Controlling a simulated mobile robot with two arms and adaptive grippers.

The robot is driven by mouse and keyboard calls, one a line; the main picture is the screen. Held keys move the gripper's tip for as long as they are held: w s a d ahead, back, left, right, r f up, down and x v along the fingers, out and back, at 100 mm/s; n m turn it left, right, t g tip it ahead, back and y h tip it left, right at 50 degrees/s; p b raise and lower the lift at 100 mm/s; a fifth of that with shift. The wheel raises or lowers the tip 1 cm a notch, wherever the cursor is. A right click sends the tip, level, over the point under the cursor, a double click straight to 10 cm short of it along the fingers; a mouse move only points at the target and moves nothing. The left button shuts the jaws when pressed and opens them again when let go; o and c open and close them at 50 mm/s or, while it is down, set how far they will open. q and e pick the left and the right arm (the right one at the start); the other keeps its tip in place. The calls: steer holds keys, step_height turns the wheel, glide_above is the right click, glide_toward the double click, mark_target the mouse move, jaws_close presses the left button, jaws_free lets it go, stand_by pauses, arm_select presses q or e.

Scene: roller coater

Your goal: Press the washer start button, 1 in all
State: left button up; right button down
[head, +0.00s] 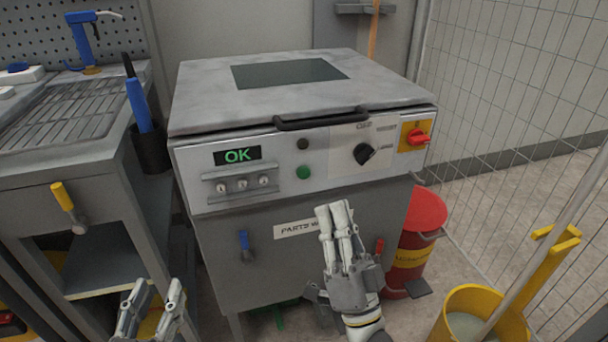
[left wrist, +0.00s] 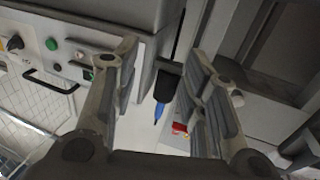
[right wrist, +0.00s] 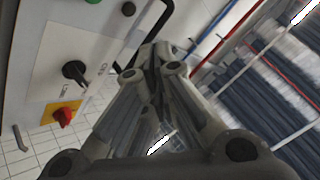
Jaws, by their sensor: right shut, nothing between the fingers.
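The parts washer (head: 190,185) stands in the middle of the head view with its grey lid down. Its front panel has a round green button (head: 303,172), a black button (head: 302,144) above it, and a display (head: 237,155) reading OK in green. The green button also shows in the left wrist view (left wrist: 52,44) and at the top edge of the right wrist view (right wrist: 93,2). My right gripper (head: 334,208) is shut and empty, in front of the washer's lower front, below and right of the green button. My left gripper (head: 155,288) is open and empty, low at the left.
A black rotary knob (head: 364,154) and a red switch (head: 418,137) on yellow sit right on the panel. A dark handle (head: 322,119) juts above the buttons. A workbench (head: 60,120) stands left; a red drum (head: 420,215), yellow bucket (head: 475,300) and mesh fence (head: 510,90) stand right.

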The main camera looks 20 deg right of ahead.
mark_target(304, 173)
arm_select(q)
step_height(304, 173, up, 9)
steer(key=s+t+h+b, duration=0.1)
steer(key=t+h+b, duration=0.1)
steer(key=t, duration=0.3)
steer(key=shift+s+d+f, duration=0.15)
steer(key=shift+s+d, duration=0.25)
arm_select(e)
steer(key=shift+w+a, duration=0.15)
steer(key=shift+w, duration=4.2)
steer(key=shift+w, duration=0.15)
arm_select(q)
steer(key=shift+w+f, duration=0.1)
steer(key=shift+f, duration=0.05)
arm_select(e)
steer(key=shift+w, duration=0.25)
